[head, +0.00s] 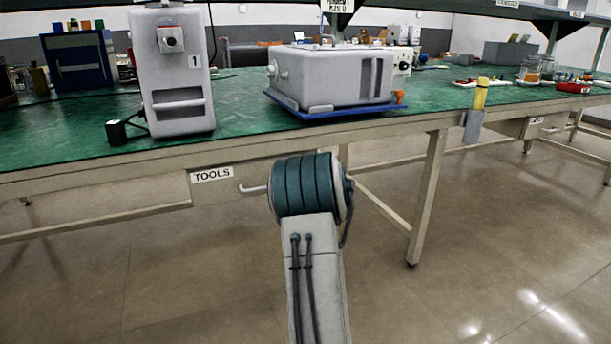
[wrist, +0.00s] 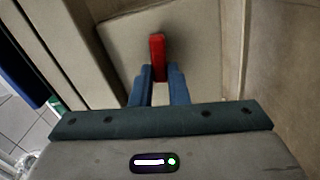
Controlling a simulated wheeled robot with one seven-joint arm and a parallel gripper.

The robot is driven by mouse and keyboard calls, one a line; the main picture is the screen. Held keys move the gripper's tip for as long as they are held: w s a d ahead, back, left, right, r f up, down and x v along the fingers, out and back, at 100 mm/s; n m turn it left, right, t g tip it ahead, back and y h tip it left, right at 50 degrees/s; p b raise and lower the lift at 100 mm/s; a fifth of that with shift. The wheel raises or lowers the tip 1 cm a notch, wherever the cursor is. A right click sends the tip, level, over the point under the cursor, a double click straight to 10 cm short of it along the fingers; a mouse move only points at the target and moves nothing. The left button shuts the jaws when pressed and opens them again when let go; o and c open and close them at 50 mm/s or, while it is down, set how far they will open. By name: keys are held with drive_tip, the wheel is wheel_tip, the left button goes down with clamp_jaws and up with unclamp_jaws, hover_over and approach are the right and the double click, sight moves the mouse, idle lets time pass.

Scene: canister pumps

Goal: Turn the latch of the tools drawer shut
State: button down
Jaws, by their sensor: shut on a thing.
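The tools drawer (head: 225,182) is set under the front edge of the green-topped bench, with a TOOLS label and a metal handle (head: 252,189). Its front appears level with the bench frame. In the wrist view, a red latch (wrist: 157,55) stands out on the beige drawer front (wrist: 195,45). My gripper (wrist: 157,75) has its two blue fingers closed on the near end of the latch. In the head view my arm hides the gripper and the latch.
A grey pump unit marked 1 (head: 172,70) stands on the bench (head: 60,135) above the drawer. A wide grey unit on a blue tray (head: 340,112) stands to its right. A bench leg (head: 428,195) is right of my arm. The floor in front is clear.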

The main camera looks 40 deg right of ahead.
drive_tip(key=shift+f+n, duration=0.1)
drive_tip(key=shift+n, duration=0.8)
drive_tip(key=c, duration=1.4)
unclamp_jaws()
drive_tip(key=p+v, duration=0.3)
drive_tip(key=v, duration=1)
drive_tip(key=shift+s, duration=0.4)
drive_tip(key=shift+f, duration=0.1)
